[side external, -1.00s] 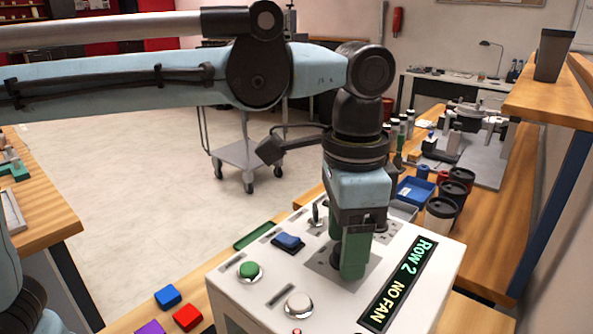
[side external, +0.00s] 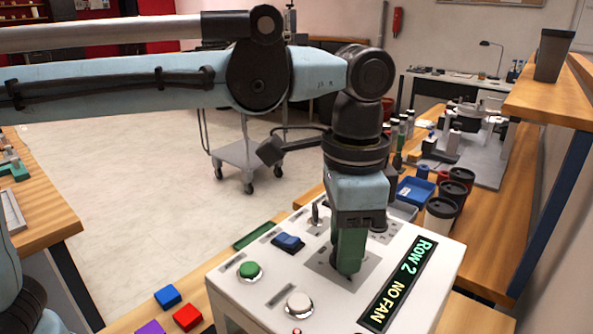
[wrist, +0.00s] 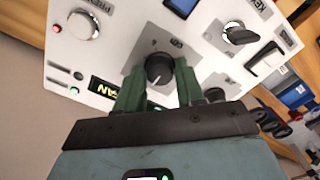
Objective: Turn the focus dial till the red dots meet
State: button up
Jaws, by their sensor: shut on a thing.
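The focus dial is a black round knob (wrist: 159,70) with a white pointer line, on the white control panel (wrist: 110,45). In the wrist view it sits between the green fingers of my gripper (wrist: 158,88), which is shut on it. In the side view my gripper (side external: 347,262) points straight down onto the panel (side external: 240,300), and its fingers mostly hide the dial. A display (side external: 398,285) on the panel reads "Row 2 NO FAN". I see no pair of red dots that I can tell as the laser's.
The panel also bears a green button (side external: 250,270), a white button (side external: 299,304), a blue rocker switch (side external: 288,242) and a key-like black switch (wrist: 240,35). Blue (side external: 168,296) and red (side external: 187,317) blocks lie left of it. Dark cups (side external: 452,200) stand behind it.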

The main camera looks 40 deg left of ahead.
jog(key=m, duration=0.4)
jog(key=shift+m, duration=2.2)
jog(key=o, duration=1)
jog(key=shift+o, duration=0.2)
jog(key=shift+r, duration=0.1)
notch_tip(320, 180, up, 12)
jog(key=shift+a, duration=0.1)
